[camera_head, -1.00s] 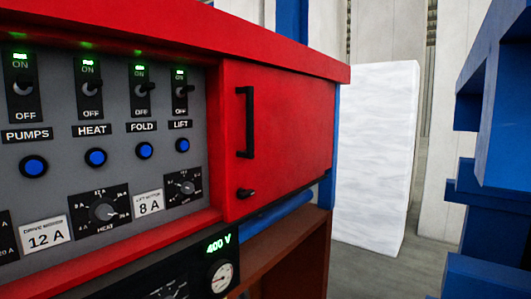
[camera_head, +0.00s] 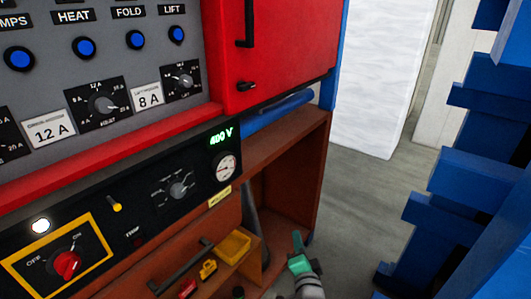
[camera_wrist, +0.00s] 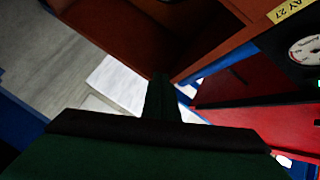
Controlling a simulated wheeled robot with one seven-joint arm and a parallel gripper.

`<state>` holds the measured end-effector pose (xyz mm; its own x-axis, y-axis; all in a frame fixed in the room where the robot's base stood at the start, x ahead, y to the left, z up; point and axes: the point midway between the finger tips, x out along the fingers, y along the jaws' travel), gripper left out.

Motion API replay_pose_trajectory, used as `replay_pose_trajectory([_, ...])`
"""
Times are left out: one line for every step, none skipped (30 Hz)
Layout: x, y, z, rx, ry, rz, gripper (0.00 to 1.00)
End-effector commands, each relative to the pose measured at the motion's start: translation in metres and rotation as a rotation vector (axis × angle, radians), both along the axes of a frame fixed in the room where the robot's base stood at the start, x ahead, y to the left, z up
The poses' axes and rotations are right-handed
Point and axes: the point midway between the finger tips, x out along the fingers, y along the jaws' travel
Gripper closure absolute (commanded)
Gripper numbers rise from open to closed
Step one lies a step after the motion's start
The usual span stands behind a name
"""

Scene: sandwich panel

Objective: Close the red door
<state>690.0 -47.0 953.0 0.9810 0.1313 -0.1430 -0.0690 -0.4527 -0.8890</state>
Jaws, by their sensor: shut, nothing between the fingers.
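The red door (camera_head: 280,55) is at the right end of the control panel in the head view, its top cut off by the frame. It has a black bar handle (camera_head: 245,22) and a small black latch knob (camera_head: 246,86) near its left edge. It looks flush or nearly so; I cannot tell whether it is fully shut. My gripper (camera_head: 298,250) is low in front of the open brown shelf, well below the door and apart from it. In the wrist view its green fingers (camera_wrist: 162,97) are together and empty, with a red surface to the right.
The grey switch panel (camera_head: 110,60) lies left of the door, above a black 400 V unit (camera_head: 190,165). A blue stepped structure (camera_head: 470,170) stands right. Grey floor lies between.

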Motion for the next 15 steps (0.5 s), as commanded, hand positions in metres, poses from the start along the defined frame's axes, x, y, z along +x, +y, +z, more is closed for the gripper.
replay_pose_trajectory([0.015,-0.001,0.020,0.031,-0.011,0.011,1.00])
replay_pose_trajectory([0.023,-0.002,0.030,0.049,-0.013,0.017,1.00])
replay_pose_trajectory([0.032,-0.002,0.044,0.074,-0.015,0.028,1.00])
replay_pose_trajectory([0.039,-0.002,0.054,0.093,-0.016,0.036,1.00])
replay_pose_trajectory([0.046,-0.002,0.065,0.111,-0.018,0.044,1.00])
replay_pose_trajectory([0.054,-0.002,0.079,0.135,-0.020,0.056,1.00])
replay_pose_trajectory([0.060,-0.002,0.090,0.152,-0.021,0.065,1.00])
replay_pose_trajectory([0.065,-0.002,0.102,0.169,-0.022,0.074,1.00])
replay_pose_trajectory([0.072,-0.002,0.118,0.190,-0.023,0.087,1.00])
replay_pose_trajectory([0.077,-0.002,0.129,0.207,-0.024,0.097,1.00])
replay_pose_trajectory([0.082,-0.002,0.141,0.223,-0.024,0.107,1.00])
replay_pose_trajectory([0.088,-0.001,0.158,0.243,-0.025,0.121,1.00])
replay_pose_trajectory([0.091,-0.001,0.171,0.257,-0.026,0.133,1.00])
replay_pose_trajectory([0.095,-0.001,0.183,0.272,-0.025,0.144,1.00])
replay_pose_trajectory([0.099,0.000,0.200,0.291,-0.026,0.158,1.00])
